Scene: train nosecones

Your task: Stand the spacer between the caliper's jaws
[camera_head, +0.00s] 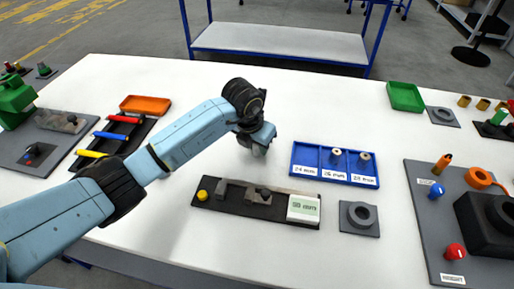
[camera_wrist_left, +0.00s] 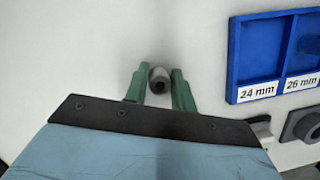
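The caliper (camera_head: 236,199) is a dark bar with grey jaws (camera_head: 222,189), a yellow knob at its left end and a pale readout block (camera_head: 303,208) at its right. My left gripper (camera_head: 259,146) is above the table behind the caliper, pointing down. The blue tray (camera_head: 306,171) has an empty 24 mm compartment; spacers stand in the 26 mm (camera_head: 336,156) and 28 mm (camera_head: 364,158) ones. My right gripper is not in view.
A grey ring fixture (camera_head: 359,217) sits right of the caliper. A black tray (camera_head: 112,141) of coloured-handled tools and an orange bin (camera_head: 145,104) are left. A grey panel with knobs (camera_head: 425,225) is right.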

